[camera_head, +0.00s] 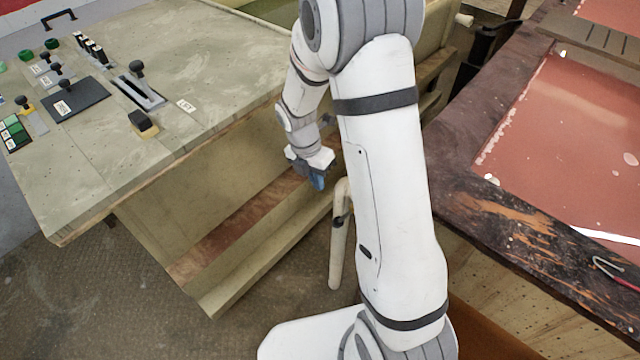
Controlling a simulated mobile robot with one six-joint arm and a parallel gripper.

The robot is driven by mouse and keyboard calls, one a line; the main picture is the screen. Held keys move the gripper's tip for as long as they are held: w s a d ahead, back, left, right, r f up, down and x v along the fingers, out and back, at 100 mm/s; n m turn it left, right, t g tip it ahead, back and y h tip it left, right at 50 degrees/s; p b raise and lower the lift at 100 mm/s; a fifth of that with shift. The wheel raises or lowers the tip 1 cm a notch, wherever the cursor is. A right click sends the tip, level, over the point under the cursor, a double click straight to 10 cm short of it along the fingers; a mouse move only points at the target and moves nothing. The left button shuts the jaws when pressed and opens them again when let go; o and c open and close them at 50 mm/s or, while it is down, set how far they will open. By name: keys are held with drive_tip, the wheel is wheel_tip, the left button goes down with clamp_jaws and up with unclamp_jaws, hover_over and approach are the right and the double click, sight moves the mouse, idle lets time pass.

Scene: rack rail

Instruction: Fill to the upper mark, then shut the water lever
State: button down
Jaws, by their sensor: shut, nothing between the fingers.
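My gripper (318,180) is shut and empty. It points down in front of the pale side of the control desk, near its brown wooden strip (240,228). A bent cream-coloured bar or pipe (338,245) with a dark collar stands just below and right of it, apart from it as far as I can see; my arm covers part of that area. I cannot tell whether this bar is the water lever. No upper mark and no water level can be made out. Several levers stand on the desk, including a dark-knobbed one (138,72) beside a LIFT label; no water label is readable.
The grey control desk (200,60) fills the upper left, with a black plate (75,103) and green buttons (14,130). A dark wooden frame (470,195) around a reddish surface (570,130) lies at right, with a red-handled hook (625,280). The floor (100,300) at lower left is clear.

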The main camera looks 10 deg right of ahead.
hover_over(339, 219)
drive_tip(key=w+a, duration=0.4)
drive_tip(key=w+a+x, duration=0.1)
drive_tip(key=x, duration=0.6)
drive_tip(key=shift+s+d+f+b, duration=0.25)
drive_tip(key=shift+s+d+f, duration=0.25)
drive_tip(key=shift+s+d, duration=0.25)
drive_tip(key=shift+s+d+f+b, duration=0.25)
drive_tip(key=shift+s+d+f, duration=0.25)
drive_tip(key=shift+s+d, duration=0.2)
drive_tip(key=shift+s, duration=0.1)
